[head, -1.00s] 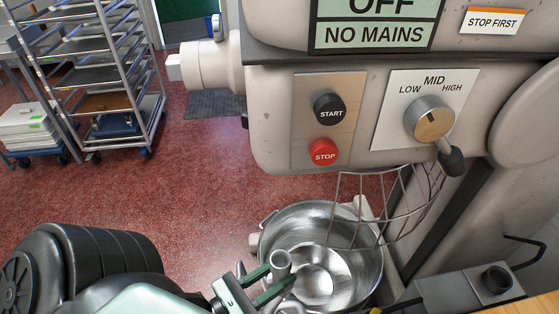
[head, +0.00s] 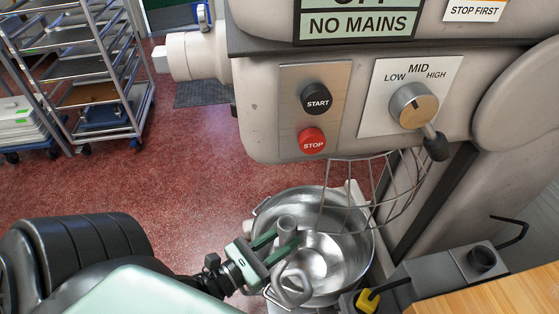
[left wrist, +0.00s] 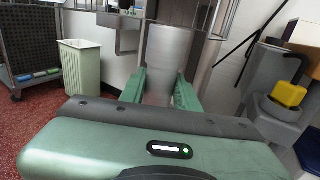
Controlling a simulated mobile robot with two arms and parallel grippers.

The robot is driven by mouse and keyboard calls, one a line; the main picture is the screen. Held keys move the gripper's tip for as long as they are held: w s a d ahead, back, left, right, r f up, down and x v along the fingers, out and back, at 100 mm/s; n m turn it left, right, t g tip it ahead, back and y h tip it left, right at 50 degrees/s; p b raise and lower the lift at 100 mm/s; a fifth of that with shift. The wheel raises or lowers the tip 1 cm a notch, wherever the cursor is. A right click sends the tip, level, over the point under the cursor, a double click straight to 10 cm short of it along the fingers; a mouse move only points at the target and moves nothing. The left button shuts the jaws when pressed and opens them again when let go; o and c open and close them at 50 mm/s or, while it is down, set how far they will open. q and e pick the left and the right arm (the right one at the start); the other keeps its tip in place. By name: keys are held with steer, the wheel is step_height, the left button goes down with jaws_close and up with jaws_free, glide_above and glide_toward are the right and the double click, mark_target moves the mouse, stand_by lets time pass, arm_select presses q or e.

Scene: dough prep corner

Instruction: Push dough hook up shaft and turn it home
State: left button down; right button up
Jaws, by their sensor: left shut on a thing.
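The dough hook (head: 290,288) is grey metal, with a round collar at its top and a curled lower end. My left gripper (head: 286,240) is shut on it just below the collar and holds it over the near left part of the steel bowl. In the left wrist view, the green fingers (left wrist: 160,88) stand on either side of the hook's wide grey collar (left wrist: 167,48). The mixer head (head: 260,110) is above and beyond the hook, and the hook is apart from it. The shaft is hidden under the head. My right gripper is out of view.
The steel bowl (head: 258,212) stands below the head, with a wire guard (head: 385,205) at its right. A speed lever (head: 436,143) juts from the head's front. A wooden top (head: 500,298) is at the lower right.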

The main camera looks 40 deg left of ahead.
arm_select(q)
steer(key=w+a, duration=0.2)
steer(key=w, duration=1)
steer(key=w+a, duration=0.2)
steer(key=w, duration=0.9)
steer(key=shift+w+a+r, duration=0.2)
steer(key=shift+w+a, duration=0.05)
steer(key=shift+w, duration=0.15)
stand_by(0.7)
steer(key=shift+r, duration=2.3)
stand_by(1.5)
steer(key=shift+y, duration=0.3)
steer(key=shift+r+n+y+p, duration=0.1)
steer(key=shift+n+y+p, duration=0.2)
steer(key=shift+n+y, duration=0.2)
steer(key=shift+s+n+t+y, duration=0.1)
steer(key=shift+n+t+y, duration=0.25)
steer(key=shift+y, duration=0.25)
